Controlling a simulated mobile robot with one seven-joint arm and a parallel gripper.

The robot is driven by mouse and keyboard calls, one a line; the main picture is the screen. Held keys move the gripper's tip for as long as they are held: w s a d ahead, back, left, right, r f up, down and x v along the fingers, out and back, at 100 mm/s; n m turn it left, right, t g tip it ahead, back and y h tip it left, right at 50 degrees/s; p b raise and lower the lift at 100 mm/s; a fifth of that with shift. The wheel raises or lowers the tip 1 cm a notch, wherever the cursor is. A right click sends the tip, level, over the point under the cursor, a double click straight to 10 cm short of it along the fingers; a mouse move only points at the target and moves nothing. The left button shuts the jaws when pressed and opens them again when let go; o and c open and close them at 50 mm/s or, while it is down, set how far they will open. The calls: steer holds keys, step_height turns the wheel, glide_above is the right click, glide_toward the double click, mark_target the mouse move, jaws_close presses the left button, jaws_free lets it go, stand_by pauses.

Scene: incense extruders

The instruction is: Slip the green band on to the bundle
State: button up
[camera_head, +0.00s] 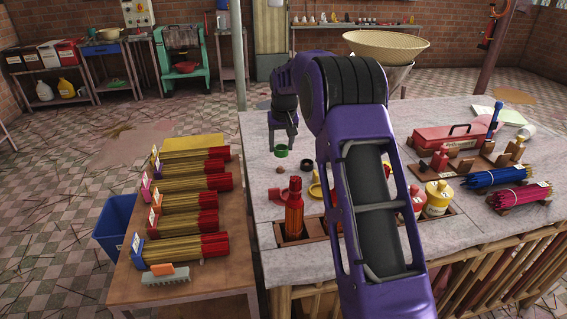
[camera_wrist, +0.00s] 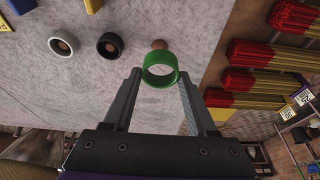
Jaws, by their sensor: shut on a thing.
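The green band (camera_head: 281,151) is a short open ring at the back left of the grey-covered table. My gripper (camera_head: 284,146) points down, with the band between its fingertips. In the wrist view the green band (camera_wrist: 160,69) sits between the two finger ends, its opening visible; the fingers are shut on it. Whether it touches the table is unclear.
A black ring (camera_head: 307,164) and a brown knob (camera_head: 281,169) lie near the band. Red and yellow bottles (camera_head: 438,198) stand right of my arm. Red-tipped stick bundles (camera_head: 185,248) lie on the left table. Blue (camera_head: 493,175) and pink bundles lie at right.

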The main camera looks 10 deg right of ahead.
steer(key=s+r+b, duration=0.1)
steer(key=s+r, duration=0.8)
steer(key=s, duration=0.2)
step_height(320, 180, up, 3)
steer(key=b, duration=0.2)
glide_above(295, 177)
steer(key=shift+w, duration=0.15)
steer(key=shift+s, duration=0.4)
steer(key=shift+f, duration=0.2)
steer(key=shift+f+b, duration=0.7)
steer(key=shift+f, duration=0.25)
steer(key=shift+f+b, duration=1)
steer(key=shift+f, duration=0.5)
steer(key=o, duration=0.9)
